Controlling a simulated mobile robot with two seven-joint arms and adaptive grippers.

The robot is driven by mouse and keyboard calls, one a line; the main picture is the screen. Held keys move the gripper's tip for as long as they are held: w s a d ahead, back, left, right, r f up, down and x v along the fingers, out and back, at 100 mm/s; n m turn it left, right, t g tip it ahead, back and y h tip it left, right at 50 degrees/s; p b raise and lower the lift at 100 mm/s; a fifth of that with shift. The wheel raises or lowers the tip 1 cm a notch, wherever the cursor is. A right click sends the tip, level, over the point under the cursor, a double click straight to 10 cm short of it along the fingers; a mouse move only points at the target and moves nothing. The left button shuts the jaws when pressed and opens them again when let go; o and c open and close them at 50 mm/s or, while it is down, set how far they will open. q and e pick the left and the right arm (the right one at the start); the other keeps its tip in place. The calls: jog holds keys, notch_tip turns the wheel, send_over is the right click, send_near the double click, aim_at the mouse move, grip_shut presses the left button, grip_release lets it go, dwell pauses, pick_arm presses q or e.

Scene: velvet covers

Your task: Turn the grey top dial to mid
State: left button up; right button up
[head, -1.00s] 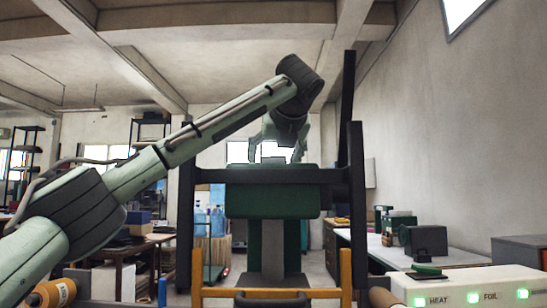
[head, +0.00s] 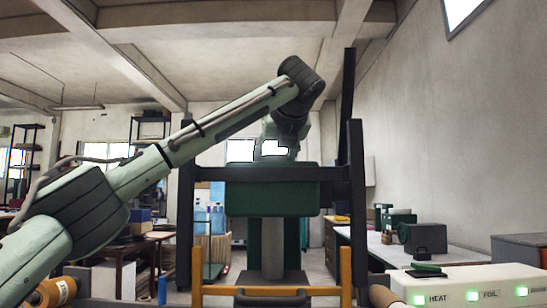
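A green press-like machine (head: 272,197) stands in the middle of the head view, inside a dark upright frame (head: 356,215). I cannot make out a grey top dial; the top of the machine is seen nearly edge-on. My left arm comes in from the left and bends down over the machine. Its gripper (head: 276,148) is just above the green top, behind its front edge. The fingertips are hard to see against the bright window, so I cannot tell whether they are apart or touching anything. My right gripper is not in view.
A pale control box (head: 465,286) with lit green buttons marked HEAT and FOIL is at the lower right. A yellow rail (head: 346,275) crosses in front of the machine. A white table (head: 440,260) with a dark boxy device (head: 424,239) stands behind at the right.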

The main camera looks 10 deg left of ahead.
pick_arm(q)
jog(key=shift+d, duration=0.1)
jog(key=n+g+y, duration=0.1)
jog(key=n+y, duration=0.1)
jog(key=shift+n+g+y, duration=0.3)
jog(key=shift+n+y, duration=0.1)
jog(key=shift+n+g+y, duration=0.6)
jog(key=shift+n, duration=0.1)
jog(key=shift+n+g+y, duration=0.7)
jog(key=shift+n, duration=0.1)
jog(key=o, duration=1.2)
jog(key=shift+c, duration=0.2)
jog(key=shift+m+t, duration=0.3)
jog(key=shift+t, duration=0.1)
